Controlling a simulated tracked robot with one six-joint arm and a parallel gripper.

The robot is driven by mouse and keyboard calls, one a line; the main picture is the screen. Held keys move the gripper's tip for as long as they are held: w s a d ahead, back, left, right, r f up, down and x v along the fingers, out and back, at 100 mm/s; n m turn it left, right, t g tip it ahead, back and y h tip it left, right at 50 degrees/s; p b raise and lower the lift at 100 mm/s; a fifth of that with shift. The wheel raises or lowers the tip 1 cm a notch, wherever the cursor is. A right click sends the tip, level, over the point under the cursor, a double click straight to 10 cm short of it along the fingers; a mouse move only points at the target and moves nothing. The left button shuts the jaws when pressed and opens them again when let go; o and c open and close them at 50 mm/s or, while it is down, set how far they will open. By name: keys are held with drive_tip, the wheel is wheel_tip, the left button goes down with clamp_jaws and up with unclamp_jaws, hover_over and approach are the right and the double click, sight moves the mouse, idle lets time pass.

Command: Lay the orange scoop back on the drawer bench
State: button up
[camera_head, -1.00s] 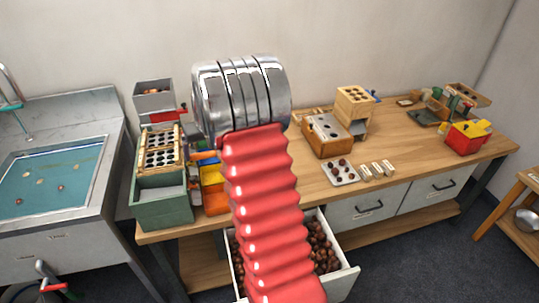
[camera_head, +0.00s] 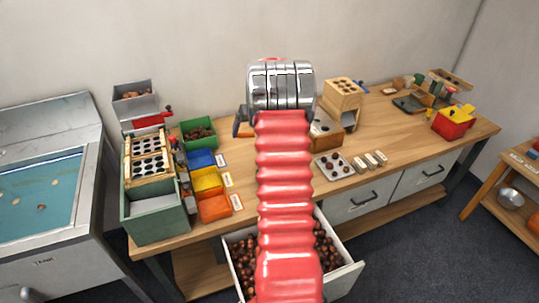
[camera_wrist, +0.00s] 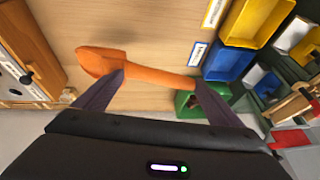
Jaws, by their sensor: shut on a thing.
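My gripper (camera_wrist: 159,82) is shut on the orange scoop (camera_wrist: 155,76) in the wrist view, with its dark fingers at either end of the handle. The scoop's bowl sticks out past the left finger. The scoop is above the wooden top of the drawer bench (camera_wrist: 150,28); I cannot tell the height or whether it touches. In the head view the bench (camera_head: 405,142) runs along the wall, and my arm hides most of the gripper and scoop.
An open drawer (camera_head: 347,281) of chestnuts juts out in front. Blue, yellow (camera_head: 207,181) and orange (camera_head: 215,208) bins and a green bin (camera_head: 199,133) stand left of my arm. A wooden block (camera_head: 343,95) and a white chestnut tray (camera_head: 334,166) are on the right.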

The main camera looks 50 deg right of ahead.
wheel_tip(320, 180, down, 6)
drive_tip(key=shift+w+a, duration=0.2)
drive_tip(key=shift+w, duration=0.05)
drive_tip(key=shift+f, duration=0.1)
drive_tip(key=shift+f, duration=1.9)
drive_tip(key=o, duration=0.9)
